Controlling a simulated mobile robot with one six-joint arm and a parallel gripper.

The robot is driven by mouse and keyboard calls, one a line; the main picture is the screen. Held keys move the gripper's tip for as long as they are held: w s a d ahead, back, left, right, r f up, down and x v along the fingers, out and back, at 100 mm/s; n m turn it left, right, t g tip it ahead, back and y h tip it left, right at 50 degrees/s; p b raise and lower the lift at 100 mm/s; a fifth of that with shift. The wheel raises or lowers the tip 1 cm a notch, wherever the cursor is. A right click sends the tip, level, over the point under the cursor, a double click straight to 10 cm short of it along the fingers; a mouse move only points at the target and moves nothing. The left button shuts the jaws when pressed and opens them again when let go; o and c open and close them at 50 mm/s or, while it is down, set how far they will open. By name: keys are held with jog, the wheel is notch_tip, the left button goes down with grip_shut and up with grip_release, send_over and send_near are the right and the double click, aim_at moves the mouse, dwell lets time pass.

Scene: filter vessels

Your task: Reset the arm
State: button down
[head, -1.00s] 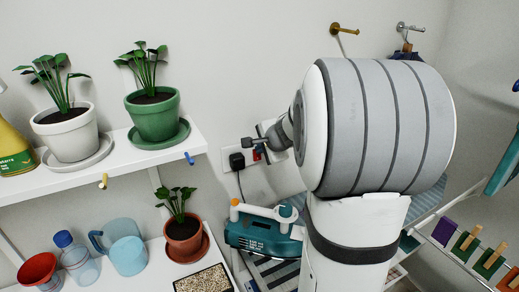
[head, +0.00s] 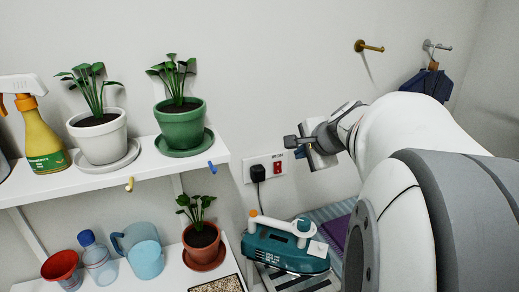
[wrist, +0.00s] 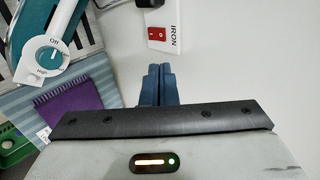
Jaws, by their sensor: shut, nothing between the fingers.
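My gripper (head: 293,147) is in front of the white wall, just right of the socket plate, in the head view. In the wrist view its two dark blue fingers (wrist: 156,84) are together with nothing between them. My arm fills the right of the head view and hides what lies behind it.
A teal iron (head: 285,243) stands below my gripper; it also shows in the wrist view (wrist: 50,45). A black plug sits in the wall socket (head: 266,168) beside a red switch. Shelves with potted plants (head: 182,122) are at left. A purple cloth (wrist: 70,118) lies near the iron.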

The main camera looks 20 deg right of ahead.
dwell(0.4)
jog(key=s+a+f+n+g+y, duration=0.1)
jog(key=s+a+f+n+g, duration=0.15)
jog(key=s+a+n, duration=0.35)
jog(key=s+a+f+n+g, duration=0.1)
jog(key=s+a+f+n, duration=0.2)
jog(key=a, duration=0.4)
jog(key=s+a+f+n+g+h, duration=0.1)
jog(key=s+a+f+n+g, duration=0.2)
jog(key=s+f+n, duration=0.2)
jog(key=s+n, duration=0.3)
jog(key=s, duration=0.1)
jog(key=shift+a+f+n, duration=0.3)
jog(key=shift+f, duration=0.1)
